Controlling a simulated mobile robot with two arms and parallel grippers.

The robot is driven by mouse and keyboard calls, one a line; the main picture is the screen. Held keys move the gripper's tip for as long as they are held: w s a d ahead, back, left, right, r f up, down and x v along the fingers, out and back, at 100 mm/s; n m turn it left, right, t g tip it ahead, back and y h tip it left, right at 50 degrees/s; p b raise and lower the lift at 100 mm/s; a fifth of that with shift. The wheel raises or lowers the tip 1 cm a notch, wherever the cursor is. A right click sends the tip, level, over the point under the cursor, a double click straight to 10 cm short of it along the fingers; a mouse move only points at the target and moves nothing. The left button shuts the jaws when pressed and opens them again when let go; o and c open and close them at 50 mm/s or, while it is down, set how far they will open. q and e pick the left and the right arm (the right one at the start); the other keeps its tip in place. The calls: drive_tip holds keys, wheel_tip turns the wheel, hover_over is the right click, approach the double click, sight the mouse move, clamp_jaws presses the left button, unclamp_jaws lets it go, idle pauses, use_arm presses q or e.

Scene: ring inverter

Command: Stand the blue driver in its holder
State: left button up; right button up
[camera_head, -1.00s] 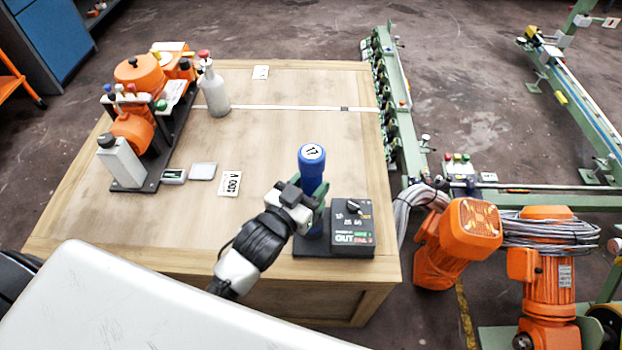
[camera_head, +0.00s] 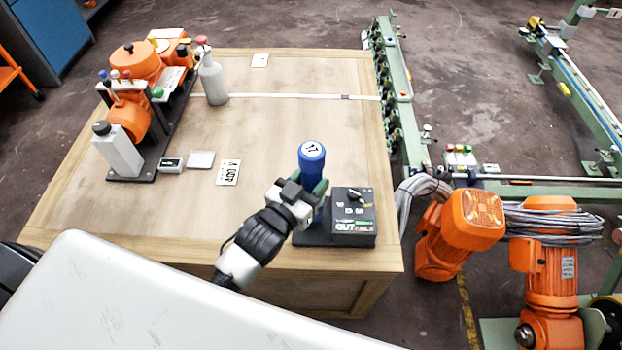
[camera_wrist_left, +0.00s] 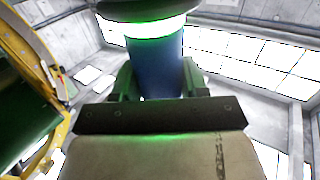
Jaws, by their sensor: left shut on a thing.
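The blue driver (camera_head: 311,160) stands upright at the front right of the wooden table, with a white numbered cap on top. My left gripper (camera_head: 316,195) is shut around its body from the left. In the left wrist view the blue driver (camera_wrist_left: 155,65) sits between the green fingers of the left gripper (camera_wrist_left: 157,80), with a green glow on its pale band. The holder is a black base (camera_head: 312,238) with a control box (camera_head: 352,215) on its right. The driver is over the base's left part; its lower end is hidden by my gripper. My right gripper is not in view.
An orange machine (camera_head: 135,65) with bottles stands at the table's left. Orange robot arms (camera_head: 470,215) and green rails (camera_head: 395,95) stand beyond the right edge. The table's middle is clear.

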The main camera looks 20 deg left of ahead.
use_arm(q)
drive_tip(key=shift+f, duration=0.1)
idle(0.3)
drive_tip(key=o, duration=1.1)
drive_tip(key=shift+c, duration=0.2)
drive_tip(key=shift+o, duration=0.4)
drive_tip(key=shift+f, duration=0.2)
drive_tip(key=b+v, duration=0.1)
drive_tip(key=v, duration=1)
drive_tip(key=shift+r, duration=0.15)
